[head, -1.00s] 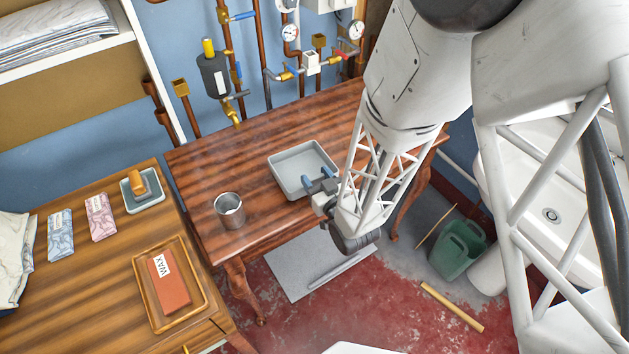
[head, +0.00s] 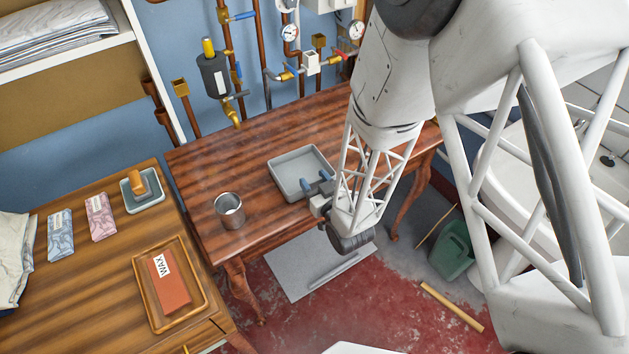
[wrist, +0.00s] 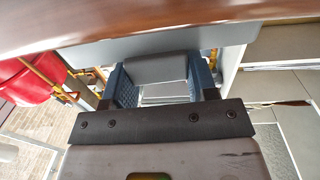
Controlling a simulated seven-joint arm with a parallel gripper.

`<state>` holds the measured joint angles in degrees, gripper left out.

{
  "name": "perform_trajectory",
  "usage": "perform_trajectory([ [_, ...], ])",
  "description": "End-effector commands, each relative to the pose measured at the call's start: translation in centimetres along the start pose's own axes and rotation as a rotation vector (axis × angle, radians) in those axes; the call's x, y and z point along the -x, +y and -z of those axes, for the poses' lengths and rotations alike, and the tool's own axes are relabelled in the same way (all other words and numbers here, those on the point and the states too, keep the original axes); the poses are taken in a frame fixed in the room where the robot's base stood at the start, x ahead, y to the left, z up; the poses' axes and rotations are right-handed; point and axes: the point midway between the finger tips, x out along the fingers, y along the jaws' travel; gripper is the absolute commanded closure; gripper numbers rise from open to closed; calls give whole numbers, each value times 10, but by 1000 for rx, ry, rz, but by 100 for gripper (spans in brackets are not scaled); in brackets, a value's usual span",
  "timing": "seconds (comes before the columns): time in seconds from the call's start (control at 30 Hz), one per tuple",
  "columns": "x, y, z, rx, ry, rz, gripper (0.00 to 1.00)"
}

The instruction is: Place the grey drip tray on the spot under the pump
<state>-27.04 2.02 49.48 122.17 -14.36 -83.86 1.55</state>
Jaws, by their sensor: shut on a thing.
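The grey drip tray (head: 291,172) is a shallow, empty, rectangular tray over the middle of the reddish wooden table. My gripper (head: 318,187) is shut on the tray's near right side, with its blue fingers at the rim. In the wrist view, the tray (wrist: 100,50) shows as a grey band, with a grey part between the two fingers (wrist: 162,78). I cannot tell whether the tray touches the table. The likely pump, a dark cylinder with a yellow top (head: 213,75), is on the wall with a brass spout (head: 232,114) above the table's back left. No marked spot is clear.
A metal can (head: 229,211) stands on the table left of the tray. The table's back left (head: 215,160) is clear. Pipes and valves (head: 290,72) line the wall behind. A side counter (head: 100,265) holds a wax tray and other small items.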

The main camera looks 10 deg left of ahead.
Motion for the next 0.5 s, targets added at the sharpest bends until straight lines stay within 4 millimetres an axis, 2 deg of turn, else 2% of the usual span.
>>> perform_trajectory([
  [0.1, 0, 0, -2, 0, 0, 0, 73],
  [0.13, 0, 0, -3, 0, -1, 0, 46],
  [0.3, 0, 0, -2, 0, 0, 0, 22],
  [0.5, 0, 0, -2, 0, 0, 0, 22],
])
